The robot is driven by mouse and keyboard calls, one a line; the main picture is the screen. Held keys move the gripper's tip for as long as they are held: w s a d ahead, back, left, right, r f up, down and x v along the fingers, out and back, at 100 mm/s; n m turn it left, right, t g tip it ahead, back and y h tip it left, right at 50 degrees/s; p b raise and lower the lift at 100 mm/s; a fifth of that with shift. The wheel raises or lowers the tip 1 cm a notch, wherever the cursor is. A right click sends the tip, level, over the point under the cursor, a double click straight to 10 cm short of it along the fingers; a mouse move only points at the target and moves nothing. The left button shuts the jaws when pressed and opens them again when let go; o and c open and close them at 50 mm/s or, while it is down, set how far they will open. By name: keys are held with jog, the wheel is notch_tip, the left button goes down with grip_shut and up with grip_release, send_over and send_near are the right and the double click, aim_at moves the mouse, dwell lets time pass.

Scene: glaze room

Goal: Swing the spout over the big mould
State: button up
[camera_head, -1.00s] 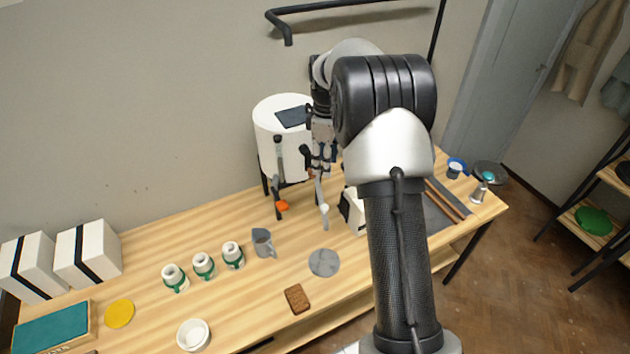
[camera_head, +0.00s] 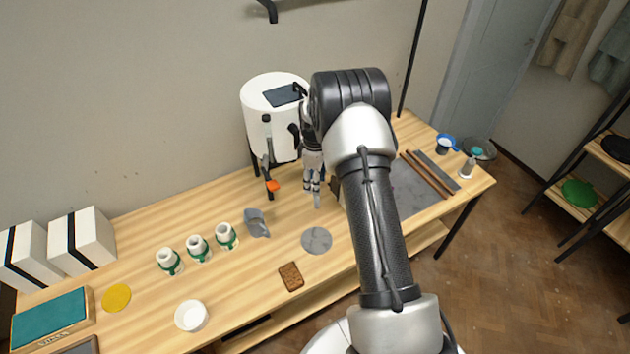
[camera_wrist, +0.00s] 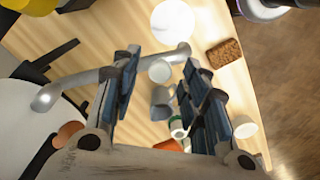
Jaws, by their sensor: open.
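The white tank (camera_head: 275,120) stands on legs at the back of the bench, with an orange knob (camera_head: 273,186) low in front. The grey spout (camera_head: 317,201) shows just below my gripper (camera_head: 312,184). In the wrist view, the spout (camera_wrist: 75,86) runs from a round end at the left toward the space between the open fingers of my gripper (camera_wrist: 160,75). I cannot tell whether they touch it. Two white strapped blocks, likely moulds, stand at far left (camera_head: 84,240) (camera_head: 30,256). A white block beside the gripper is mostly hidden by my arm. Which is the big mould is unclear.
A grey jug (camera_head: 256,222), a grey disc (camera_head: 316,240), a brown sponge (camera_head: 291,276), a white bowl (camera_head: 191,316) and three green-banded white pots (camera_head: 198,248) stand on the bench (camera_head: 240,285). Wooden sticks (camera_head: 427,174) lie on a grey board at right.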

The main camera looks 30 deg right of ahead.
jog(key=shift+f, duration=0.25)
jog(key=shift+c, duration=0.5)
grip_shut()
